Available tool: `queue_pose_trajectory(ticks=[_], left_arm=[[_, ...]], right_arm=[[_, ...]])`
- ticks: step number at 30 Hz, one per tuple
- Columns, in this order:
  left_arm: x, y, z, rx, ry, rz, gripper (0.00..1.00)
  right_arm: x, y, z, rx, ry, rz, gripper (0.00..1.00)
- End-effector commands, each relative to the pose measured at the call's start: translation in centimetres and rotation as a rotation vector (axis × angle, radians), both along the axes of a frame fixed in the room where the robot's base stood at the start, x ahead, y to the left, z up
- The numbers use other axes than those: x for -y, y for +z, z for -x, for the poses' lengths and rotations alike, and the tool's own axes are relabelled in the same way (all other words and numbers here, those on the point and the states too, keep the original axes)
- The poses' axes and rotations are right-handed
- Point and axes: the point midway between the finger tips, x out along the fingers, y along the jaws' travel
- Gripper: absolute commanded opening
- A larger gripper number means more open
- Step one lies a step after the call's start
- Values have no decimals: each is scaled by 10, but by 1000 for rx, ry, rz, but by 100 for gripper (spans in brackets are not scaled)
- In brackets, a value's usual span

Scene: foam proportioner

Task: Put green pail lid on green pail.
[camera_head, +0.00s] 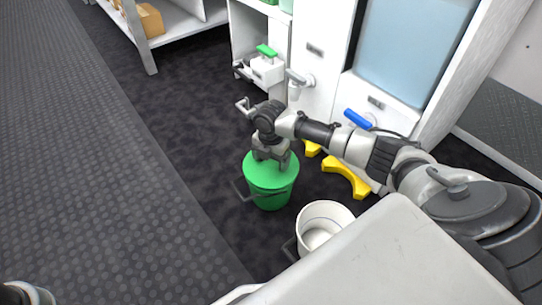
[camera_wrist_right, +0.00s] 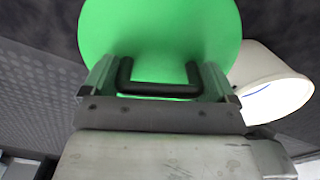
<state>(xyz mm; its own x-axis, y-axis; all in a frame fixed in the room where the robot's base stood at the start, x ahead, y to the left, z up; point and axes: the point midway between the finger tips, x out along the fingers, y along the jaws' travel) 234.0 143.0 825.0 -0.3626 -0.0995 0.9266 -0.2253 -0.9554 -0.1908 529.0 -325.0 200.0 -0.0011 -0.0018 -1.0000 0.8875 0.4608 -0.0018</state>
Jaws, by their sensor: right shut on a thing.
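The green pail (camera_head: 271,199) stands on the dark floor, with its handle hanging at its left side. The flat green lid (camera_head: 286,171) lies at the pail's top in the head view; I cannot tell whether it is fully seated. My right gripper (camera_head: 272,159) is above the lid, shut on its black handle. In the right wrist view the lid (camera_wrist_right: 160,35) fills the top middle, and its black handle (camera_wrist_right: 160,89) lies between the fingers of my right gripper (camera_wrist_right: 158,84). The lid hides the pail there. My left gripper is not clearly in view.
A white open pail (camera_head: 325,222) stands just right of the green pail. Yellow curved pieces (camera_head: 345,178) lie on the floor by the white cabinet (camera_head: 322,60) with taps. A white shelf with boxes (camera_head: 150,20) stands at the back left.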

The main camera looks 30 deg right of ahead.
Motion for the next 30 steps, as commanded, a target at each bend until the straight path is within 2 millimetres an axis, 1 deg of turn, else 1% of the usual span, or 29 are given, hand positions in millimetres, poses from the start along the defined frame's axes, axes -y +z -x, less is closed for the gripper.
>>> queue_pose_trajectory(ticks=[11, 28, 29, 30], left_arm=[[0, 0, 0, 0, 0, 0, 47], [0, -4, 0, -1, -1, -1, 47], [0, -4, 0, -1, -1, -1, 47], [0, -4, 0, -1, -1, -1, 47]], right_arm=[[0, -1, 0, 0, 1, 0, 64], [0, -12, 0, 0, 0, 0, 64], [0, -11, 0, 1, 1, 0, 93], [0, -11, 0, 1, 1, 0, 99]])
